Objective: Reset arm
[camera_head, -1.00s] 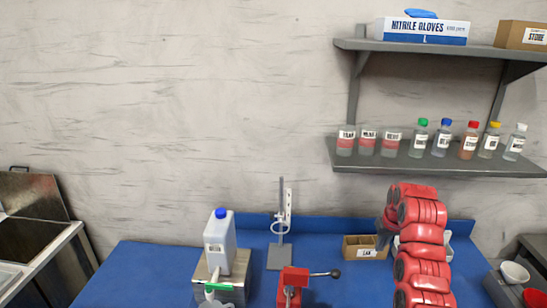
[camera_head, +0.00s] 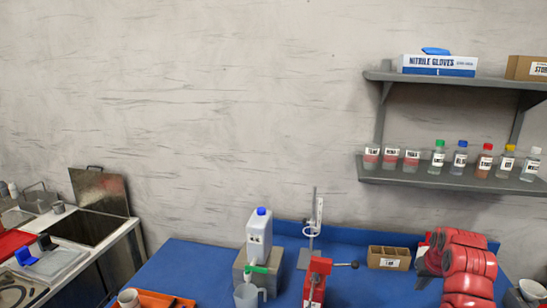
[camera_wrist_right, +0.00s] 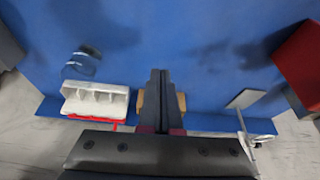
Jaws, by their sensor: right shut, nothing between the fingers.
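My right arm, red and jointed, stands at the lower right of the head view, over the blue table (camera_head: 190,268). Its dark gripper is mostly hidden there by the arm, close to the small cardboard box (camera_head: 388,258). In the right wrist view the right gripper (camera_wrist_right: 160,73) has its two dark fingers together with nothing between them. It points over the blue tabletop, and the box (camera_wrist_right: 180,103) shows partly behind the fingers. My left gripper is in neither view.
A jug (camera_head: 259,235) stands on a metal block above a beaker (camera_head: 247,296). A red lever press (camera_head: 316,283) and a stand (camera_head: 315,215) are beside them. A shelf (camera_head: 450,182) holds several bottles. The wrist view shows a white rack (camera_wrist_right: 97,103) and a clear vessel (camera_wrist_right: 80,66).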

